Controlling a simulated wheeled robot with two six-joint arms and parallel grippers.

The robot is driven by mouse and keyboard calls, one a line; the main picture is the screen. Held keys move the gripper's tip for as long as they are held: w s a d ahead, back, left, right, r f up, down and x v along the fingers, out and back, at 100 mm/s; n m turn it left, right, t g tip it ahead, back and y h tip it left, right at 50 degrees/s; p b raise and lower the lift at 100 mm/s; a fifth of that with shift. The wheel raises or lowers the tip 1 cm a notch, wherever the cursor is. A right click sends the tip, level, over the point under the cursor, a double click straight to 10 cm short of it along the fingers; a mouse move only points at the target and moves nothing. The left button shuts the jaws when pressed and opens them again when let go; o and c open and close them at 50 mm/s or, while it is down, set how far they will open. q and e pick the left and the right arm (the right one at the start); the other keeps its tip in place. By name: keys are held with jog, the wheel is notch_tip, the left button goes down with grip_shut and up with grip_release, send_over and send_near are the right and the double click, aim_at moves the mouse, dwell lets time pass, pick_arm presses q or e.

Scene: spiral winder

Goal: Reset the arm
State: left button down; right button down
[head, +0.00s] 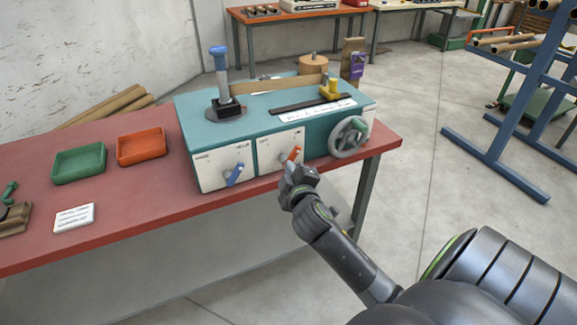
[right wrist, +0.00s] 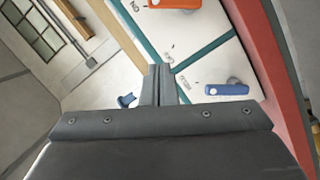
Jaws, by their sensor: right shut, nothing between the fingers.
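The teal and white winder machine (head: 270,120) stands on the red-topped table. A grey lever with a blue grip (head: 219,56) stands upright at its top left. Its front has a blue switch handle (head: 235,174), an orange switch handle (head: 291,154) and a grey handwheel (head: 350,138). My right gripper (head: 296,172) is shut and empty, in front of the panel just below the orange handle. In the right wrist view, its closed fingers (right wrist: 158,72) lie in front of the panel, with the orange handle (right wrist: 174,3) and the blue handle (right wrist: 230,89) beyond. My left gripper is out of view.
A green tray (head: 79,163), an orange tray (head: 141,147) and a white label card (head: 74,218) lie on the red table (head: 170,197). Cardboard tubes (head: 112,105) lie behind it. A blue rack (head: 505,120) stands at the right. The floor between rack and table is clear.

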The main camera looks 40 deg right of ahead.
dwell(0.5)
jog(key=s+f+m+g+y, duration=0.15)
jog(key=s+f, duration=0.25)
jog(key=f, duration=0.8)
jog(key=s+f+g+y, duration=0.1)
jog(key=s+f+g, duration=0.25)
jog(key=f, duration=0.75)
jog(key=s+f+m+g+y, duration=0.15)
jog(key=s+f, duration=0.25)
jog(key=f, duration=0.8)
jog(key=s+a+f+m+g, duration=0.1)
jog(key=s+a+f+g, duration=0.1)
jog(key=s+f, duration=0.4)
jog(key=s+a+f+m+g+y, duration=0.1)
jog(key=s+f, duration=0.6)
jog(key=s, duration=0.9)
jog(key=s+a+f+m+g+y, duration=0.1)
jog(key=s+a+f+g, duration=0.3)
jog(key=s, duration=0.7)
notch_tip(320, 180, down, 3)
jog(key=shift+s+a+r+m, duration=0.1)
jog(key=shift+s+a+m, duration=0.1)
jog(key=shift+a+m, duration=0.7)
